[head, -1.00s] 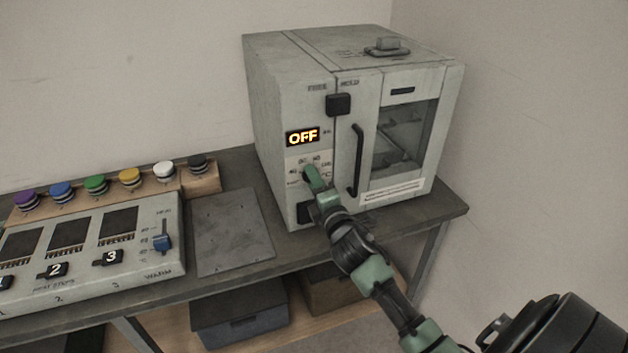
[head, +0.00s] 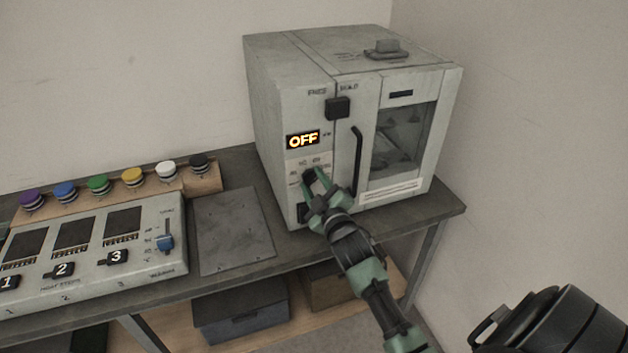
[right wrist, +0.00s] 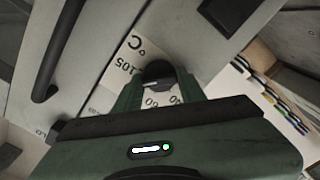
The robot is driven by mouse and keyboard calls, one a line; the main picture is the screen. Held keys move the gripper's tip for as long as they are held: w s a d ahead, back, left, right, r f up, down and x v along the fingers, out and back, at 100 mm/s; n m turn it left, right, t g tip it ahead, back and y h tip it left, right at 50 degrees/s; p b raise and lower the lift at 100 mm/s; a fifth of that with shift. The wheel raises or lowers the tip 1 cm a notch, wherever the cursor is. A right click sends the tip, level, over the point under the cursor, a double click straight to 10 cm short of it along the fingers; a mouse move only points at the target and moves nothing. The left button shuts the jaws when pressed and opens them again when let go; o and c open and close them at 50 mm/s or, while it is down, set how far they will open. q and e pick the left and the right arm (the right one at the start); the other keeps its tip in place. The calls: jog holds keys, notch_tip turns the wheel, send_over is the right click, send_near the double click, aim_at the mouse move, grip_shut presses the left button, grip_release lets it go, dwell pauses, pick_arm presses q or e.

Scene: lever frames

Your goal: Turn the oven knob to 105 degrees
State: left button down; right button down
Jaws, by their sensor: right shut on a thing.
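The grey-white oven (head: 280,105) stands on the bench with its door shut, and its display (head: 302,140) reads OFF. Its dark round knob (right wrist: 157,73) shows in the right wrist view, with a pale pointer mark on its near side. Printed labels around it include 105 and °C. My right gripper (head: 315,182) is at the knob panel below the display. In the right wrist view its green fingers (right wrist: 160,86) sit either side of the knob, shut on it. In the head view the fingers largely hide the knob. My left gripper is not in view.
The black door handle (head: 356,160) is just right of my gripper. A dark square block (head: 338,107) sits above the display. Left on the bench are a flat grey plate (head: 232,230), a numbered panel with a blue slider (head: 165,243), and several coloured buttons. Bins stand below.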

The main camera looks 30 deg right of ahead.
jog(key=m+p, duration=0.1)
jog(key=m, duration=0.3)
jog(key=shift+f+m, duration=0.15)
jog(key=shift+m, duration=0.15)
dwell(0.4)
jog(key=c, duration=0.8)
grip_release()
jog(key=shift+c, duration=0.2)
jog(key=shift+s, duration=0.1)
jog(key=b+v, duration=0.1)
jog(key=v, duration=0.6)
jog(key=shift+s, duration=0.35)
